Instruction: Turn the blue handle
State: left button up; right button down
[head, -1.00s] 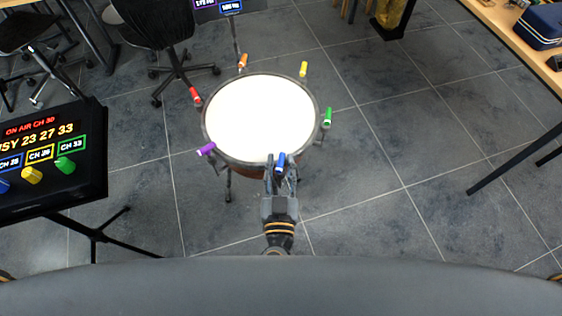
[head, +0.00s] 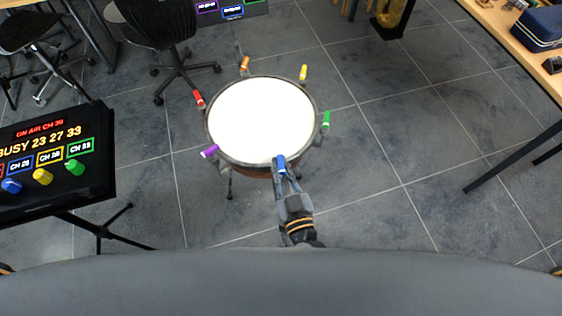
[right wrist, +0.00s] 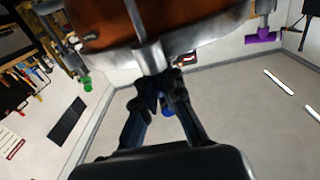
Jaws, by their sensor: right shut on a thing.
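A drum with a white head (head: 262,120) stands on the floor, with coloured handles around its rim. The blue handle (head: 281,163) is at the near edge of the rim. My right gripper (head: 286,174) reaches up to it from below and is shut on it, with a finger on either side. In the right wrist view, the blue handle (right wrist: 168,112) shows only as a small patch between the fingers, mostly hidden. The fingers (right wrist: 160,95) meet close to the drum's metal fitting. My left gripper is not in view.
Other handles on the rim are purple (head: 209,151), red (head: 199,98), orange (head: 244,64), yellow (head: 303,72) and green (head: 326,119). A black panel with coloured knobs (head: 55,150) stands at the left. A wooden table (head: 490,22) is at the right. The floor between is clear.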

jog(key=n+g+y, duration=0.1)
jog(key=n+y, duration=0.1)
jog(key=y, duration=0.1)
jog(key=shift+w+n+g, duration=0.1)
jog(key=shift+n+g, duration=0.2)
jog(key=shift+r+n+g+y+b, duration=0.1)
jog(key=shift+n+g+y+b, duration=0.75)
jog(key=shift+y, duration=0.65)
jog(key=shift+r, duration=0.1)
jog(key=c, duration=1.5)
grip_release()
jog(key=shift+o, duration=0.2)
jog(key=shift+d, duration=0.1)
jog(key=v, duration=1.2)
